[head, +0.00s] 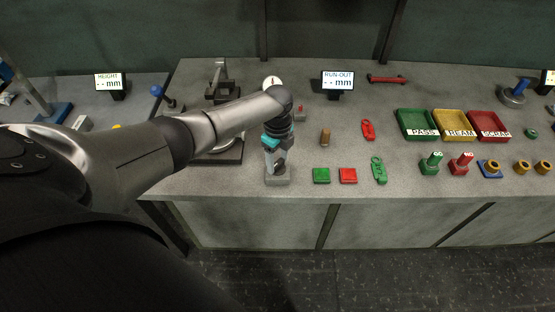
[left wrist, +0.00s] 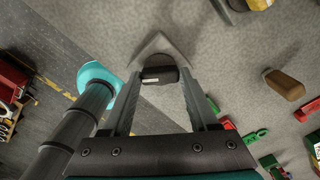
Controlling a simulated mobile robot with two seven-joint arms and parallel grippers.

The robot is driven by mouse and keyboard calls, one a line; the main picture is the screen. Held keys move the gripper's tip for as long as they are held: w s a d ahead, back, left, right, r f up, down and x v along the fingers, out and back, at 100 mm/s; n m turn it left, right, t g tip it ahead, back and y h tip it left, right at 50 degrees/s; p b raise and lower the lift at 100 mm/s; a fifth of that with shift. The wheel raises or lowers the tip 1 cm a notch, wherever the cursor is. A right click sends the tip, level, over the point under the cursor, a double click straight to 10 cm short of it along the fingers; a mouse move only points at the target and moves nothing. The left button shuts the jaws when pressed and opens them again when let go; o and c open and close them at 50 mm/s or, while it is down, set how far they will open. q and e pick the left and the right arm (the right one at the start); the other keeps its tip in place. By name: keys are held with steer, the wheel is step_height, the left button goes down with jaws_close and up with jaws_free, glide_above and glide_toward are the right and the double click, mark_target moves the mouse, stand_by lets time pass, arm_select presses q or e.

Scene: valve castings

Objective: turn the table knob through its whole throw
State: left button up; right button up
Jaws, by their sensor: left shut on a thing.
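The table knob shows in the left wrist view as a small black cap (left wrist: 159,75) on a grey base (left wrist: 160,45), close to the bench's front edge. In the head view its light grey base (head: 277,181) stands at the front of the bench. My left gripper (head: 277,170) reaches down over it from above. In the left wrist view the two fingers (left wrist: 158,82) are on either side of the black cap, shut on it. The fingers and arm hide most of the knob in the head view. My right gripper is not in view.
Green (head: 321,175) and red (head: 348,175) square pads lie right of the knob, with a green tag (head: 379,170) beyond them. A dark stand (head: 228,151) is close on the left. Coloured trays (head: 415,124) are farther right.

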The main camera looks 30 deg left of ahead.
mark_target(278, 163)
arm_select(q)
steer(key=m+b, duration=0.1)
steer(key=m, duration=0.4)
steer(key=shift+w+m, duration=0.1)
steer(key=shift+m, duration=0.2)
steer(key=shift+m+b, duration=0.5)
steer(key=shift+m, duration=1.8)
steer(key=o, duration=1.4)
step_height(278, 163, up, 15)
steer(key=shift+r+p, duration=0.2)
steer(key=shift+p, duration=0.35)
